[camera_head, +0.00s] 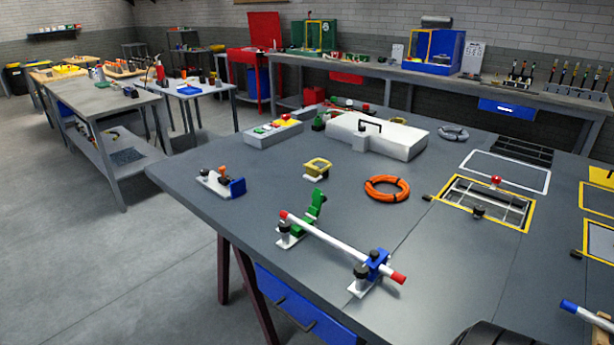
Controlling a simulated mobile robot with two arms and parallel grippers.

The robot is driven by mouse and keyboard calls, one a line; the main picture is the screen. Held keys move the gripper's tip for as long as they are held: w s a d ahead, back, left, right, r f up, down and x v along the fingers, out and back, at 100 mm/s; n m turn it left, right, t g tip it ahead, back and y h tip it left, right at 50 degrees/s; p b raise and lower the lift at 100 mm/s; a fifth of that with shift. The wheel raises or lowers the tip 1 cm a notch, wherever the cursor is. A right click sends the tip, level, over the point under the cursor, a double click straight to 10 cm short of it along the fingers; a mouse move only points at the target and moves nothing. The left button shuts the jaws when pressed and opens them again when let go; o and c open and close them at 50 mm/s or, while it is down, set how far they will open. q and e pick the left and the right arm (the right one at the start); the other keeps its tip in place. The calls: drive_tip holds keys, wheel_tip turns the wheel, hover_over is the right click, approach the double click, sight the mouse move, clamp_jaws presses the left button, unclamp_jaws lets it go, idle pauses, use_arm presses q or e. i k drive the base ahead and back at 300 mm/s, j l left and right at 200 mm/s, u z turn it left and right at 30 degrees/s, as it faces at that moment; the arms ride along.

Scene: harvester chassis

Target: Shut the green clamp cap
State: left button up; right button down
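The green clamp cap (317,201) stands raised and tilted up at the near left part of the grey table. It is on the far side of a white tube with red ends (325,236). The left end of the tube rests in the clamp's base (287,238), with the tube's top uncovered there. A second clamp with a blue cap (377,260) holds the tube's right end, and its cap appears to lie over the tube.
An orange ring (387,189), a small yellow fixture (317,168) and a white holder with a blue block (221,183) stand around the clamps. A white box with a handle (376,136) is behind. The grey tabletop (235,225) is bare left of the green clamp.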

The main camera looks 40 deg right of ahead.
sight(317, 198)
drive_tip(key=i+j, duration=0.15)
drive_tip(key=i, duration=0.85)
drive_tip(key=i+j+u, duration=0.1)
drive_tip(key=i, duration=0.85)
